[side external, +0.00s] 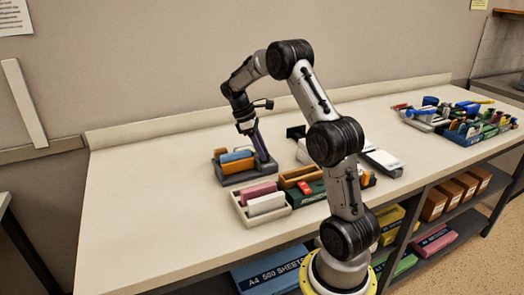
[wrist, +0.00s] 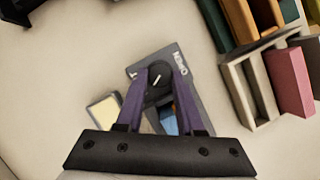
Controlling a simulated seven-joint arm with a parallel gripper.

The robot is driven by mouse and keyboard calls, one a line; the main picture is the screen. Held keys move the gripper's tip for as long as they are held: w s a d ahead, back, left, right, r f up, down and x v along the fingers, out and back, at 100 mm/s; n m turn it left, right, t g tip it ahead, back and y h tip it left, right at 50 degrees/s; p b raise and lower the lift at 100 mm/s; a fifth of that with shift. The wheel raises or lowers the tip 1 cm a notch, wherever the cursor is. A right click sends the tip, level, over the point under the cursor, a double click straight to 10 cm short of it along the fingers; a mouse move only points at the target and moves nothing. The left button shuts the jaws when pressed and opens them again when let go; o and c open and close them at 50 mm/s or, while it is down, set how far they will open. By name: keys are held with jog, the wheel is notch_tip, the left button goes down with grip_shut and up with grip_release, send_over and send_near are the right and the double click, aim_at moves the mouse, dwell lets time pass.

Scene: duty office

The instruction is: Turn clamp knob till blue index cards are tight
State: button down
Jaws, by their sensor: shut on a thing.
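A grey clamp unit (side external: 236,179) stands on the bench. The blue index cards (side external: 236,156) sit in it behind an orange block (side external: 238,166); a little blue also shows in the wrist view (wrist: 168,122), mostly hidden by my gripper. The round black clamp knob (wrist: 158,84), with a white pointer line, is on the grey plate near a printed word that reads like OPEN. My gripper (wrist: 159,73) is shut on the knob, one purple finger on each side. In the side view, my gripper (side external: 264,158) reaches down at the unit's right end. Card tightness cannot be told.
A pale tray (side external: 262,218) with pink and white blocks stands close in front, beside an orange-topped tray (side external: 298,177). A cream block (wrist: 103,110) shows by the clamp. Crowded trays (side external: 462,122) stand at far right. The bench's left side is clear.

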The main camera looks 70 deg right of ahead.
jog(key=shift+r+m, duration=0.1)
jog(key=shift+m, duration=0.2)
jog(key=c, duration=0.8)
grip_release()
jog(key=v, duration=1.3)
jog(key=shift+w+d+r, duration=0.1)
jog(key=shift+w+r, duration=0.05)
jog(key=shift+r, duration=0.2)
